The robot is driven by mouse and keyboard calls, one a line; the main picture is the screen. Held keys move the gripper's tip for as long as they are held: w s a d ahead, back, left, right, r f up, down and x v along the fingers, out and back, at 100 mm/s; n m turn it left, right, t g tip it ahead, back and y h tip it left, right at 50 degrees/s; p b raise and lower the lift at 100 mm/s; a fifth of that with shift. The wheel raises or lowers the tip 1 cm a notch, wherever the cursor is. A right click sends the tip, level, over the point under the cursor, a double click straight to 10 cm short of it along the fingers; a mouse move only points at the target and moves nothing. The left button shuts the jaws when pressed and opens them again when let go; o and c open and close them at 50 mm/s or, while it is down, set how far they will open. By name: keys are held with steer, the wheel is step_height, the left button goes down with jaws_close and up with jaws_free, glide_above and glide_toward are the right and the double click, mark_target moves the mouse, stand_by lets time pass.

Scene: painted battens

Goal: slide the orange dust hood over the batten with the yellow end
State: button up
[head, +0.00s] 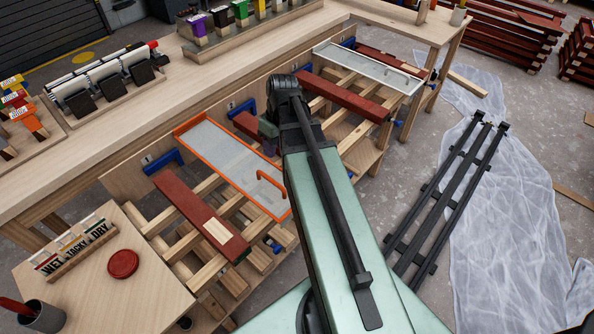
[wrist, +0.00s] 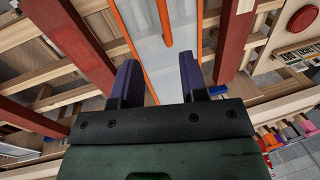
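The orange dust hood (head: 187,128) is a clear sheet in an orange frame with an orange handle (head: 272,188). It lies between the left red batten (head: 190,205) and a second red batten (head: 247,125), which my arm partly hides. In the wrist view, the hood's clear sheet (wrist: 145,30) and handle (wrist: 165,22) show beyond my gripper (wrist: 160,82). Its two dark purple fingers are apart, with nothing held between them. In the head view my gripper is mostly hidden behind my arm. I cannot make out a yellow end on any batten.
A white-framed hood (head: 370,68) lies at the right of the rack, near another red batten (head: 345,97). A side table (head: 150,300) with a WET/TACKY/DRY sign (head: 75,248) and red disc (head: 123,264) stands front left. The long bench (head: 200,100) runs behind.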

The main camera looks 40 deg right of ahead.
mark_target(271, 179)
steer(key=a+f+b, duration=0.1)
steer(key=f+b, duration=0.6)
steer(key=a+f+b, duration=0.1)
steer(key=f+b, duration=0.2)
steer(key=b, duration=0.1)
steer(key=shift+s+a+f, duration=0.15)
steer(key=shift+a+f, duration=0.2)
steer(key=shift+f, duration=0.05)
steer(key=shift+r, duration=0.15)
steer(key=shift+c, duration=0.2)
jaws_close()
